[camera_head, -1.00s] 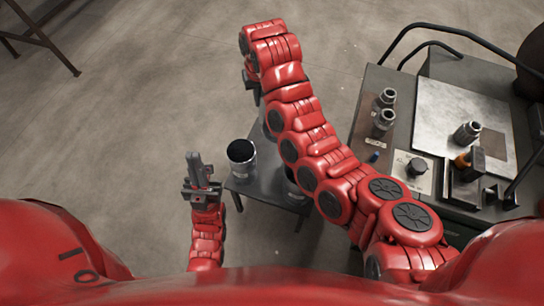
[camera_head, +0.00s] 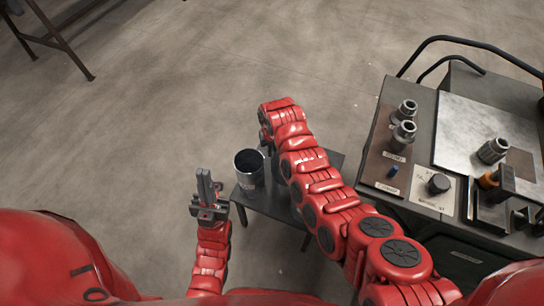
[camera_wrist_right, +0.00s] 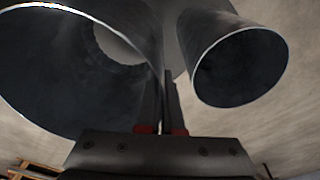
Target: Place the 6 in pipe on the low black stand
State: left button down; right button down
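The low black stand (camera_head: 268,206) is in the head view, left of the workbench. An upright open metal pipe (camera_head: 249,170) stands on its left end. My right arm reaches over the stand and hides its middle and my right gripper there. In the right wrist view, my right gripper (camera_wrist_right: 163,118) has its fingers close together on the wall of a large open pipe (camera_wrist_right: 60,75). A second pipe (camera_wrist_right: 240,62) is to the right, apart from the fingers. No pipe's size can be read. My left gripper (camera_head: 207,190) points up, shut and empty, left of the stand.
A workbench (camera_head: 410,208) at the right carries several metal fittings (camera_head: 403,134), a metal plate (camera_head: 470,118) and a black knob (camera_head: 438,184). A black rail (camera_head: 450,39) curves along its back. A dark metal frame (camera_head: 62,50) stands far left. Floor behind the stand is clear.

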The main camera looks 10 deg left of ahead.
jog(key=shift+w+f, duration=0.1)
jog(key=shift+f, duration=1.65)
jog(key=shift+b, duration=0.3)
jog(key=shift+f, duration=0.15)
jog(key=c, duration=1.1)
grip_release()
